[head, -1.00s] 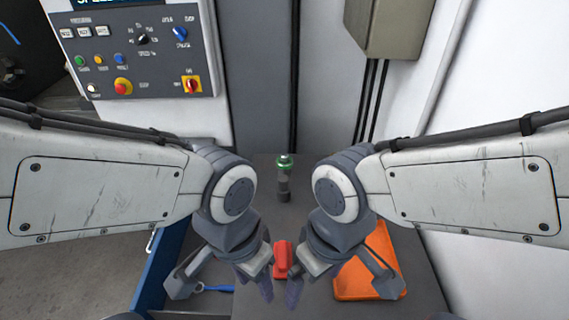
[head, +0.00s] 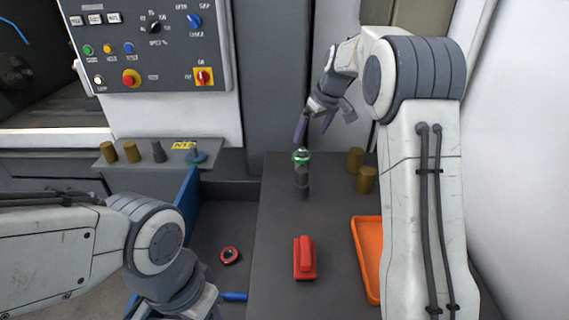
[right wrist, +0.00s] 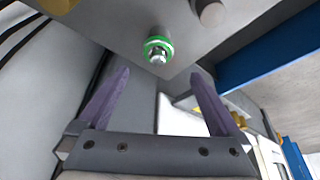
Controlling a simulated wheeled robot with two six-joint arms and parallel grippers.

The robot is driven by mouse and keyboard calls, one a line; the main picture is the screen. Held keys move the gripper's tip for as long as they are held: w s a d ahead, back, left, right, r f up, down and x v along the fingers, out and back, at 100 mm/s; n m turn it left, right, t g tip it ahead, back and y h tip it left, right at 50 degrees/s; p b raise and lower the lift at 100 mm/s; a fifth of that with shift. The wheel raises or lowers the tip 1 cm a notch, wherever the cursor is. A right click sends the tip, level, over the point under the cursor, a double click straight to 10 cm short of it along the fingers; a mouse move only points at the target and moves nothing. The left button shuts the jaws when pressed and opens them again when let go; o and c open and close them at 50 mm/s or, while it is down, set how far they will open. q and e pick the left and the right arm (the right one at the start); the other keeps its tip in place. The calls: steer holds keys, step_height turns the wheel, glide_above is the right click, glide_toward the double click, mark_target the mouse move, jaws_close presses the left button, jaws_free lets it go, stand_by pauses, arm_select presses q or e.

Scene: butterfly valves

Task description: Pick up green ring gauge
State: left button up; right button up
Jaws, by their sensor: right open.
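The green ring gauge (head: 302,156) sits at the top of a dark upright post (head: 302,183) on the grey worktop. In the right wrist view the green ring (right wrist: 158,47) shows around a shiny metal centre, ahead of and roughly between the fingertips. My right gripper (head: 313,138) is open and empty, just above and behind the gauge in the head view. Its two purple fingers also show spread in the right wrist view (right wrist: 160,75), apart from the ring. My left gripper (head: 200,306) is cut off by the bottom edge, its fingertips hidden.
A red block (head: 304,259) and an orange tray (head: 359,242) lie nearer on the worktop. Brass cylinders (head: 366,180) stand right of the post. A red ring (head: 229,256) and a blue tool (head: 234,296) lie left. The control panel (head: 150,45) is behind.

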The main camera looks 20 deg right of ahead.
mark_target(304, 149)
steer(key=x, duration=0.5)
steer(key=shift+w+d+p, duration=0.1)
steer(key=shift+p, duration=0.2)
steer(key=p+x, duration=0.1)
steer(key=x, duration=0.4)
steer(key=shift+d+f, duration=0.1)
steer(key=c, duration=1.5)
jaws_close()
